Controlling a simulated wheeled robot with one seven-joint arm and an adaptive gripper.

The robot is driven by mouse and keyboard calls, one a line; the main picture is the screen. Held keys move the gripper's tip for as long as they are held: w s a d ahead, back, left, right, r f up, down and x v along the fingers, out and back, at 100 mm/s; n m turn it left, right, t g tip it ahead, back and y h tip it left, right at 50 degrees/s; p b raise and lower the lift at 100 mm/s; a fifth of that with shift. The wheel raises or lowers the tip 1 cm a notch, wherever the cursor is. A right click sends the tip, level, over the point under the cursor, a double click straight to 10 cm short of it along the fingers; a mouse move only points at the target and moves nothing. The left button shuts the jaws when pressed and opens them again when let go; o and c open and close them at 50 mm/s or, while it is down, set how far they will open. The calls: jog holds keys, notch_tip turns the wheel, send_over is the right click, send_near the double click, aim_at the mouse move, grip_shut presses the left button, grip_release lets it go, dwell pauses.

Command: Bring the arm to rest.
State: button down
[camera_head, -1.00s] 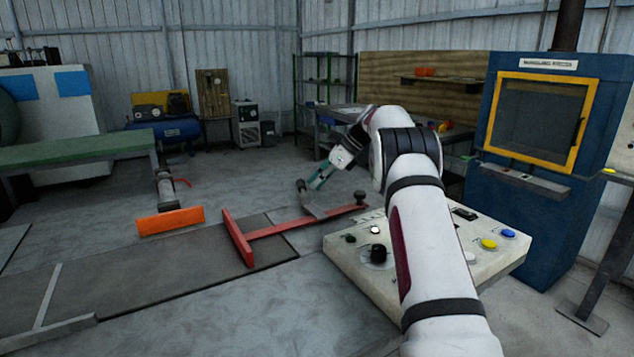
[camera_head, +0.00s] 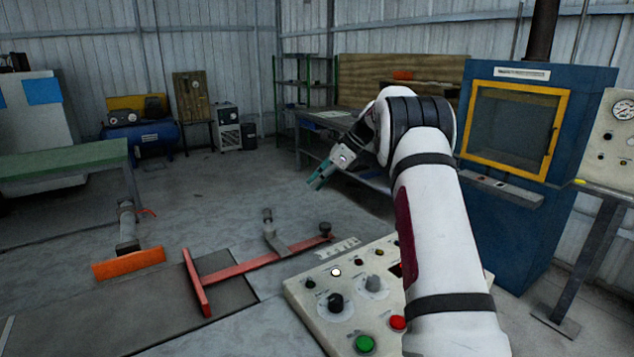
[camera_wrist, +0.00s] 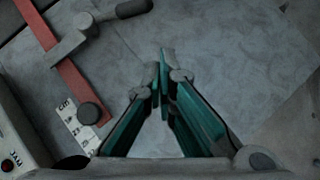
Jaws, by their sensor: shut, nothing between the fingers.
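No object touches the gripper.
A control panel (camera_head: 312,287) with knobs and buttons stands below my arm. A red T-shaped bar (camera_head: 237,270) lies left of it, partly seen in the wrist view (camera_wrist: 58,62). A blue yellow-framed cabinet (camera_head: 497,225) stands right, a workbench (camera_head: 318,121) behind.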

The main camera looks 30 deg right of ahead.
jog(key=shift+d+r, duration=0.1)
dwell(0.4)
jog(key=s+a+r+n+g+h, duration=0.1)
jog(key=s+a+r+n, duration=0.55)
jog(key=s+a, duration=0.3)
jog(key=s+a+r+n+g+h, duration=0.1)
jog(key=s+a+r+n+h, duration=0.1)
jog(key=s+a+r+n, duration=0.5)
jog(key=s+a+f+n+h, duration=0.1)
jog(key=s+a+f+n, duration=0.1)
jog(key=s, duration=0.7)
jog(key=s+a+f+n+h, duration=0.1)
jog(key=s+a+n, duration=0.3)
jog(key=s, duration=0.6)
jog(key=s+a+f+n+t+h+p, duration=0.1)
jog(key=s+a+f+n, duration=0.2)
jog(key=s+n, duration=0.3)
jog(key=s+f, duration=0.1)
jog(key=s, duration=0.3)
jog(key=shift+a, duration=0.3)
